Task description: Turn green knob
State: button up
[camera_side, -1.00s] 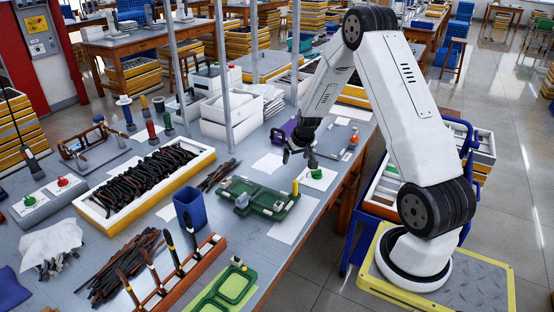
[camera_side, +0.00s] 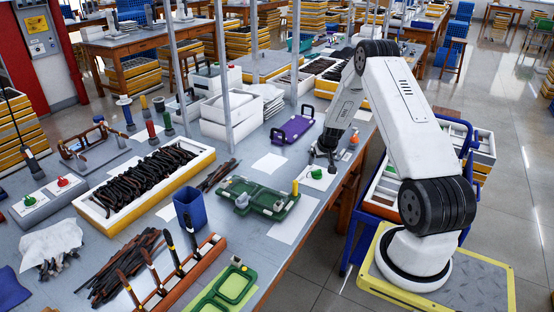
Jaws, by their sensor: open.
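A green knob (camera_side: 316,174) sits on a small white box (camera_side: 307,182) near the right edge of the workbench. My gripper (camera_side: 323,164) is open, pointing down just behind and above this knob, with no clear contact. Its dark fingers are small here, so the exact gap to the knob is hard to tell. Another green knob (camera_side: 29,201) sits beside a red knob (camera_side: 62,182) on a grey box at the far left of the bench.
A green fixture tray (camera_side: 258,198) lies just left of the white box. A purple tray (camera_side: 291,130) lies behind, left of my gripper. A blue bin (camera_side: 190,207) and a long box of dark frames (camera_side: 150,180) stand further left. An orange-red piece (camera_side: 354,140) is at right.

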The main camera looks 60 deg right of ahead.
aim_at(317, 170)
jog(key=shift+x, duration=3.35)
jog(key=c, duration=1.3)
